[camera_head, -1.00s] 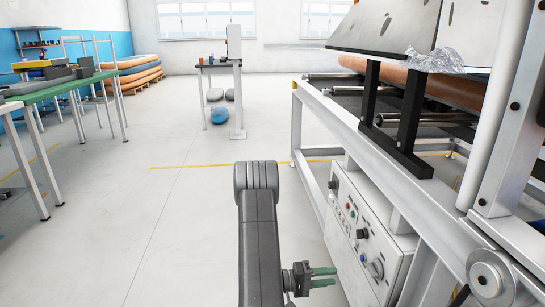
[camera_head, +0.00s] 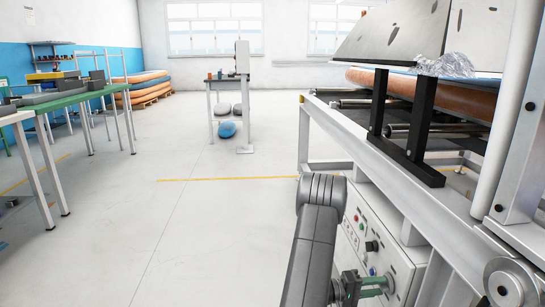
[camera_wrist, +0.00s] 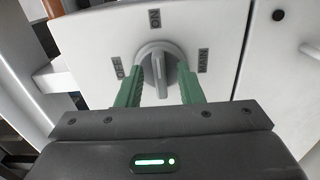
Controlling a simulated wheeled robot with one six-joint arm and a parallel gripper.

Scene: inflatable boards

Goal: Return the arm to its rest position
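My gripper (camera_head: 374,287) is at the lower right of the head view, in front of a white control panel (camera_head: 355,232). Its green fingers are spread apart with a gap between them. In the wrist view my gripper (camera_wrist: 160,85) has one finger on each side of a grey rotary knob (camera_wrist: 158,66). The knob's handle points about upright, toward the upper label. I cannot tell whether the fingers touch the knob. My grey arm rises in front of the panel's left edge.
A white machine frame (camera_head: 352,133) with rollers and a black bracket (camera_head: 416,165) stands close on the right. A green-topped table (camera_head: 75,97) is on the left. A small table (camera_head: 226,83) stands at the back. The middle floor is clear.

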